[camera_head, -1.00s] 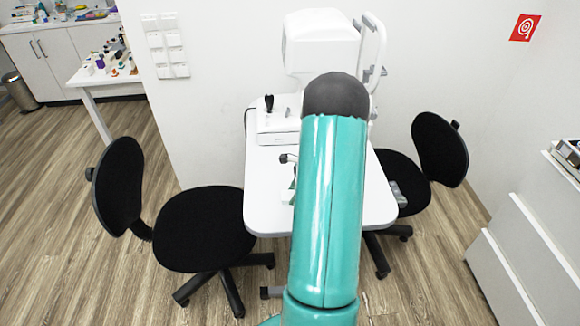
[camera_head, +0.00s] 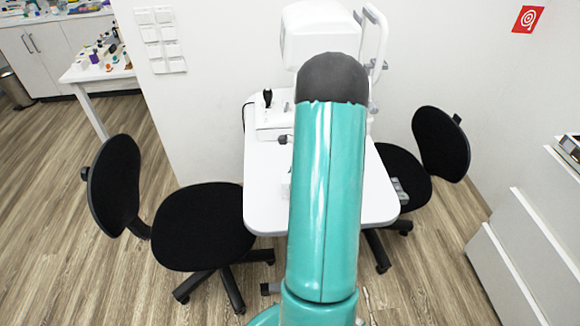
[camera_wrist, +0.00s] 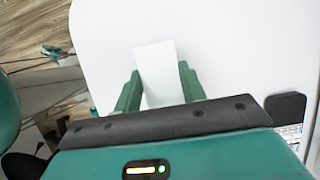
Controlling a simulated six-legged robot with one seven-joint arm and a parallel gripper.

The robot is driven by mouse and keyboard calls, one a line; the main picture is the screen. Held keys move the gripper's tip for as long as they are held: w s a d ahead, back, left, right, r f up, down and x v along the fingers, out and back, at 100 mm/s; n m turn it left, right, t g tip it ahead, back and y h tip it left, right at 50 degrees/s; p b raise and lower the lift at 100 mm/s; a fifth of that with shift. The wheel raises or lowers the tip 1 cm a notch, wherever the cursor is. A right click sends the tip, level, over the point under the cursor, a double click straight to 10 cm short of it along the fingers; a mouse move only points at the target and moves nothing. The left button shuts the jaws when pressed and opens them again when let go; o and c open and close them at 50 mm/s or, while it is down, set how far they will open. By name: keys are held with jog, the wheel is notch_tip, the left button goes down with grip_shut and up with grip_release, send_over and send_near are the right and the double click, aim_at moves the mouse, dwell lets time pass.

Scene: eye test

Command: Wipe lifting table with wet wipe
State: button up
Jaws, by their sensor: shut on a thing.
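The white lifting table (camera_head: 264,200) stands in the middle of the head view, between two chairs. My teal arm hides much of its top. In the wrist view the white tabletop (camera_wrist: 240,50) fills most of the picture. My gripper (camera_wrist: 160,85) shows there with its two green fingers on either side of a white wet wipe (camera_wrist: 158,65). It is shut on the wipe, which sticks out past the fingertips over the tabletop. I cannot tell whether the wipe touches the surface. In the head view the gripper and wipe are mostly hidden behind my arm.
A white eye-test machine (camera_head: 322,35) stands at the table's back, with a joystick base (camera_head: 275,118) at its left. Black chairs stand left (camera_head: 200,225) and right (camera_head: 440,145). White drawers (camera_head: 530,240) are at the right. A wall rises behind the table.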

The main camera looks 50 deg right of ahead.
jog(key=shift+w+r, duration=0.1)
jog(key=shift+r, duration=1.75)
